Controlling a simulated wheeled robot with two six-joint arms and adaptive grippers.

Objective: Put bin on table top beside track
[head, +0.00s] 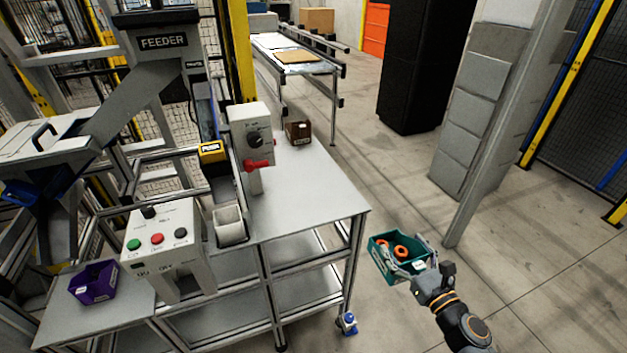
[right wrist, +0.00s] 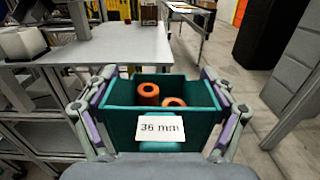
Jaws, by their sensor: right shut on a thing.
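The teal bin (head: 380,262) holds orange ring-shaped parts and is in the air right of the table, over the floor. In the right wrist view the bin (right wrist: 120,128) has a white "36 mm" label. My right gripper (head: 405,262) is shut on the bin, its fingers against the two side walls. The grey table top (head: 310,200) is to the left of the bin, with a bare stretch at its right front. A narrow sloping track (head: 222,180) runs along the table's left part, ending at a white box (head: 229,226). My left gripper is not in view.
A switch box with a red handle (head: 252,140) and a small brown bin (head: 299,132) stand at the table's back. A button panel (head: 160,240) and a purple bin (head: 92,282) are left. A blue object (head: 347,323) lies by the table leg. A post (head: 500,130) rises at right.

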